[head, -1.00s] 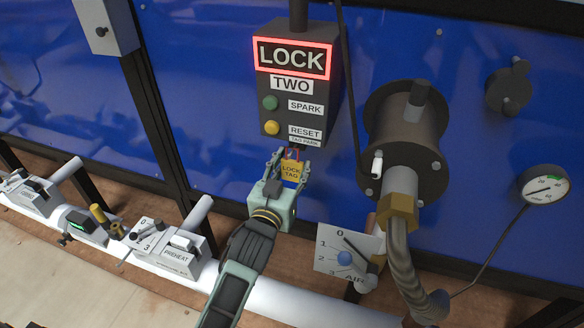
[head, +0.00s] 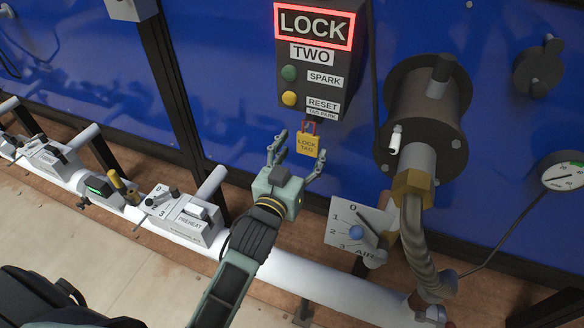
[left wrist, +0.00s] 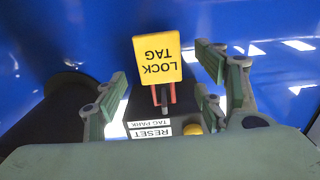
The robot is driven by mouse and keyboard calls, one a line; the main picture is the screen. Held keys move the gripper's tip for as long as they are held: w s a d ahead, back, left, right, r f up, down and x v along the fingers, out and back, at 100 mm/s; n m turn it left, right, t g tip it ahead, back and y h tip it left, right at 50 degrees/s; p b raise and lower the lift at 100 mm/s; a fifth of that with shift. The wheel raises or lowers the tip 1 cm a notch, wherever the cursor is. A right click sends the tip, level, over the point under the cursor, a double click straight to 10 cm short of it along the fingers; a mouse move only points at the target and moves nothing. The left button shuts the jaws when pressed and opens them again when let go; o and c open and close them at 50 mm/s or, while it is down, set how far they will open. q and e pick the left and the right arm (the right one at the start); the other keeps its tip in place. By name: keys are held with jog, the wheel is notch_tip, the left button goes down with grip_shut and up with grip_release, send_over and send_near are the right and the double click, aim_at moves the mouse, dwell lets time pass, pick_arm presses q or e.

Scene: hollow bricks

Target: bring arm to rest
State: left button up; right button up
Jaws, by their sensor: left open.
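My left gripper (head: 299,158) is open, just below and left of the yellow lock tag in the head view. The lock tag (head: 308,145) hangs by its red shackle under the dark control box (head: 315,60), at the label TAG PARK. In the left wrist view the tag (left wrist: 158,60) shows upside down between the spread fingers (left wrist: 170,85), with no finger seen gripping it. My right gripper is not in view.
The box carries a lit red LOCK frame, a green button (head: 289,73) and a yellow button (head: 289,98). A dark burner flange (head: 428,110) with a hose stands to the right, above the air valve plate (head: 345,220). A white pipe (head: 300,280) with switch boxes runs below.

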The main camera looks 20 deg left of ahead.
pick_arm(q)
jog(key=s, duration=0.8)
notch_tip(320, 180, down, 24)
jog(key=s+d+m+g, duration=0.1)
jog(key=d+g, duration=0.1)
jog(key=g, duration=0.3)
jog(key=s+f+g, duration=0.1)
jog(key=s+f, duration=0.2)
jog(key=f, duration=0.2)
jog(key=s+f+g, duration=0.1)
jog(key=s+f, duration=0.2)
jog(key=f, duration=0.3)
jog(key=s+f+g, duration=0.2)
jog(key=s+f, duration=0.1)
jog(key=f, duration=0.2)
jog(key=shift+a+f+m+h, duration=0.15)
jog(key=shift+f+m+h, duration=0.15)
jog(key=shift+f+h, duration=0.1)
jog(key=s+a+f+g, duration=0.2)
jog(key=s+f, duration=0.4)
jog(key=s, duration=0.4)
jog(key=s+a+f+g+y, duration=0.1)
jog(key=s+a+f+g, duration=0.2)
jog(key=s+f, duration=0.4)
jog(key=s+a+f+g, duration=0.3)
jog(key=s+f, duration=0.4)
jog(key=s, duration=0.6)
jog(key=shift+s, duration=0.3)
jog(key=shift+c, duration=0.4)
